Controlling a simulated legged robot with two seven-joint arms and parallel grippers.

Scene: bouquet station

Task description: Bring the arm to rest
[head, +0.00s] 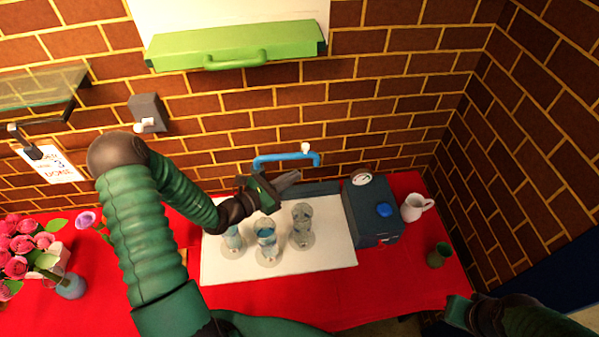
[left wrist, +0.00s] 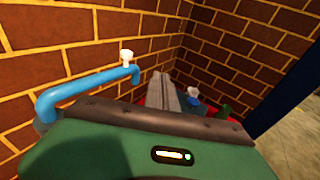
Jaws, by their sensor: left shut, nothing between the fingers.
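My left arm comes in from the left in the head view, green with dark joints. My left gripper (head: 287,181) is shut and empty. It hangs above the back of the white mat (head: 325,262), over the glasses and in front of the blue tap pipe (head: 286,158). In the left wrist view its fingers (left wrist: 164,92) lie together, with the blue pipe (left wrist: 85,88) to their left. My right gripper (head: 462,313) shows only partly at the lower right of the head view, and its jaws cannot be made out.
Several clear glasses (head: 302,226) stand on the mat. A dark grey box with a blue button (head: 371,215), a white pitcher (head: 416,207) and a green cup (head: 439,255) are to the right. Roses (head: 25,245) stand at the left. A green hood (head: 236,46) hangs above.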

